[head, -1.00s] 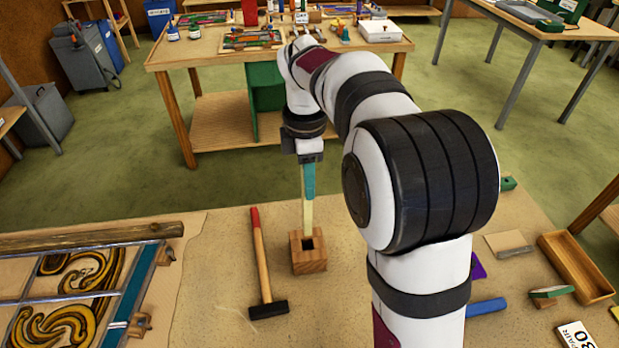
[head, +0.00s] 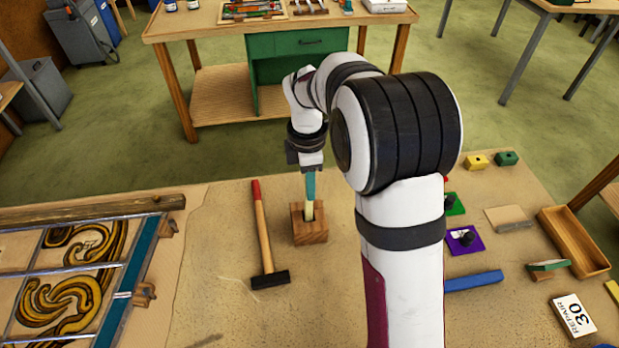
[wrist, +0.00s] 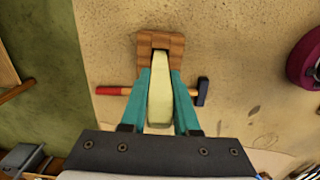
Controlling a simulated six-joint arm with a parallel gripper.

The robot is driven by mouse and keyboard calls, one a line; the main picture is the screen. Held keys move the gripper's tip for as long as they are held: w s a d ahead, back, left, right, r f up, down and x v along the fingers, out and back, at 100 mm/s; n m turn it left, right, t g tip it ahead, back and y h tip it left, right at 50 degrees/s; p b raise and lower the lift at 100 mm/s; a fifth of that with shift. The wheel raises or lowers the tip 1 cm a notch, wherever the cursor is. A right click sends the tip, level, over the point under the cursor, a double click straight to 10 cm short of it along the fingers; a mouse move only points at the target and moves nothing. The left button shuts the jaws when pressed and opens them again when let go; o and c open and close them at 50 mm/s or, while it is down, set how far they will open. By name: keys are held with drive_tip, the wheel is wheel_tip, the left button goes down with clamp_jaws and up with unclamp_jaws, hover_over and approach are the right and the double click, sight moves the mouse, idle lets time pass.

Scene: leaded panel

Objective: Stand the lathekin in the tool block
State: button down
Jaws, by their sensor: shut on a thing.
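The lathekin (head: 309,210) is a pale yellow flat strip, held upright between the teal fingers of my gripper (head: 310,193). The tool block (head: 311,233) is a small wooden block with a dark opening in its top, standing on the bench. The lathekin's lower end is at that opening and appears to be inside it; how deep is hidden. In the wrist view the lathekin (wrist: 160,98) lies between both fingers, its tip against the opening of the block (wrist: 174,43). My gripper is shut on it, just above the block.
A hammer (head: 264,235) lies just left of the block. A leaded panel (head: 75,275) lies at the left. A blue bar (head: 474,281), purple piece (head: 463,240) and wooden tray (head: 573,241) are at the right. The bench in front of the block is clear.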

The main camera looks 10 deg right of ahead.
drive_tip(key=c, duration=0.6)
unclamp_jaws()
wheel_tip(320, 180, up, 16)
drive_tip(key=s+f+m, duration=0.3)
drive_tip(key=s+m, duration=0.5)
drive_tip(key=s, duration=0.1)
drive_tip(key=s+f+m+y, duration=0.1)
drive_tip(key=s+f+m, duration=0.2)
drive_tip(key=s+m, duration=0.4)
drive_tip(key=s+f+m+y, duration=0.1)
drive_tip(key=s+f+m, duration=0.2)
drive_tip(key=s+m, duration=0.5)
drive_tip(key=shift+s+a+f+m, duration=0.1)
drive_tip(key=shift+s+a+m, duration=0.1)
drive_tip(key=shift+s, duration=1.1)
drive_tip(key=shift+s+a+m, duration=0.1)
drive_tip(key=shift+s+a, duration=0.05)
drive_tip(key=shift+s, duration=1.15)
